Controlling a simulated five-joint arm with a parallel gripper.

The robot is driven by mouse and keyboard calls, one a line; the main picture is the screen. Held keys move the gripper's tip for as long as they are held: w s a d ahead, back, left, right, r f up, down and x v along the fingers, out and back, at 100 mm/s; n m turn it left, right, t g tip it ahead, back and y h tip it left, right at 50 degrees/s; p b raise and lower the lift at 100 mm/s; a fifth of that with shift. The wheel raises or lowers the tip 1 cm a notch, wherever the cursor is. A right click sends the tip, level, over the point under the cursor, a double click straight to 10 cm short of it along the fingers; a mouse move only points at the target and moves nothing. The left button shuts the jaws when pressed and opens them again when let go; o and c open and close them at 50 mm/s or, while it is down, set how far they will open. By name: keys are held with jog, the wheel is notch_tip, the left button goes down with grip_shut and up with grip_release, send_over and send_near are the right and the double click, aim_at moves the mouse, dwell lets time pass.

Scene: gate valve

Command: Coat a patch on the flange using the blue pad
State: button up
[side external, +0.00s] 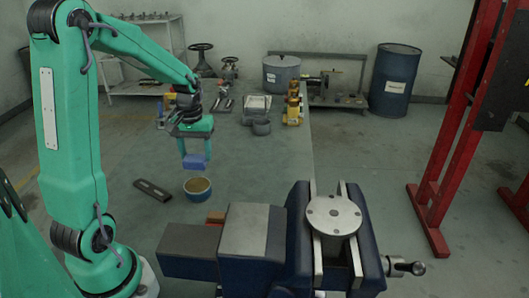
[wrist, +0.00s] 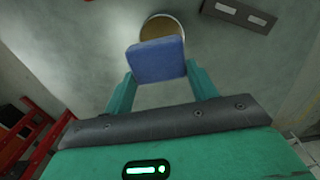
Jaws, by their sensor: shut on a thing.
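My gripper (side external: 195,153) is shut on the blue pad (side external: 194,161) and holds it in the air. In the wrist view the blue pad (wrist: 157,61) sits between the two green fingers and covers part of the bowl (wrist: 160,27). The round grey flange (side external: 334,214) has several bolt holes and sits in the jaws of a blue vise (side external: 300,238) at the front right. No coating is discernible on the flange at this size.
A dark flat bar with slots (side external: 153,190) lies left of the bowl. A grey pot (side external: 281,74), yellow fittings (side external: 293,104) and grey containers (side external: 258,112) stand at the back. A blue drum (side external: 394,80) and red frame (side external: 450,140) stand right. The surface between bowl and back items is clear.

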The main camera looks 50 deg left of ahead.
jog(key=shift+s+a+f, duration=0.15)
jog(key=shift+s+a, duration=0.05)
jog(key=shift+a, duration=0.1)
jog(key=shift+f, duration=3)
jog(key=shift+f, duration=0.4)
dwell(0.5)
jog(key=shift+r, duration=0.1)
jog(key=shift+r, duration=3.5)
jog(key=w+d+r+m, duration=0.3)
jog(key=w+d+m, duration=0.1)
jog(key=d, duration=0.6)
jog(key=w+d+r+m, duration=0.4)
jog(key=d, duration=0.6)
jog(key=shift+w+m, duration=0.15)
jog(key=shift+m, duration=0.25)
